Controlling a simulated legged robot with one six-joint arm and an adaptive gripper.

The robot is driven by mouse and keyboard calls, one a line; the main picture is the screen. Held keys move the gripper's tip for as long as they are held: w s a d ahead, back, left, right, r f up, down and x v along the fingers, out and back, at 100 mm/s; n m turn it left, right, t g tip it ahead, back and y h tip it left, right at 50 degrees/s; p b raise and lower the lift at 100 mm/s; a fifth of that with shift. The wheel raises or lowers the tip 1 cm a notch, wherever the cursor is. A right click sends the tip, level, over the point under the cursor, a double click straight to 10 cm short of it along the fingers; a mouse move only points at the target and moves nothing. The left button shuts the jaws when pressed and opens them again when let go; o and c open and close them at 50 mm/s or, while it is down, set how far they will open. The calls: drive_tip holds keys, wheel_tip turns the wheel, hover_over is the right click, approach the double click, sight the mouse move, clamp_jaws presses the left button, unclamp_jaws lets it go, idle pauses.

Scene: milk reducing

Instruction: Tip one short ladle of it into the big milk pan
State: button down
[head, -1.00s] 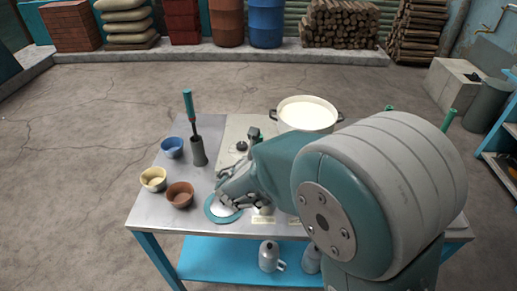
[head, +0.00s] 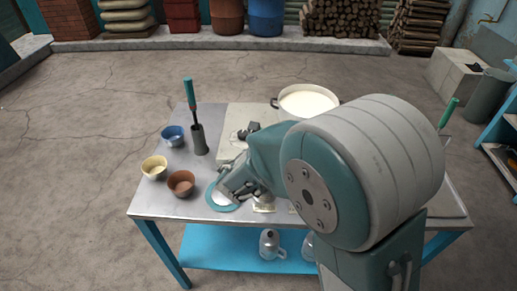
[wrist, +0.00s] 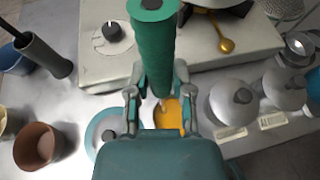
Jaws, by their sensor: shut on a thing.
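The big milk pan (head: 307,103) stands at the back of the table, full of white milk, and part of it is behind my arm. My gripper (head: 238,182) is low over the front of the table, left of the pan and beside the teal-rimmed saucer (head: 214,203). In the wrist view my gripper (wrist: 159,72) is shut on an upright green handle (wrist: 154,45). A yellow-orange round patch (wrist: 168,117) shows below the handle. I cannot tell if it is a ladle bowl or a jar's contents.
Two lidded grey jars (wrist: 232,102) stand right of my gripper. Blue (head: 173,136), cream (head: 154,168) and brown (head: 181,184) bowls and a dark holder (head: 199,140) with a green-handled tool stand at the left.

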drive_tip(key=shift+r, duration=0.15)
drive_tip(key=shift+r, duration=3.95)
drive_tip(key=shift+a, duration=0.1)
drive_tip(key=shift+w+a+f+n+h, duration=0.15)
drive_tip(key=shift+a+n+h, duration=0.15)
drive_tip(key=shift+a, duration=0.3)
drive_tip(key=shift+w+a+f+n+h, duration=0.2)
drive_tip(key=shift+a+n, duration=0.15)
drive_tip(key=shift+a, duration=0.2)
drive_tip(key=shift+w+a+f+n+h, duration=0.1)
drive_tip(key=shift+w+a+n+h, duration=0.1)
drive_tip(key=shift+a+n, duration=0.3)
drive_tip(key=shift+a, duration=0.15)
drive_tip(key=shift+s+m, duration=0.1)
drive_tip(key=shift+m, duration=0.15)
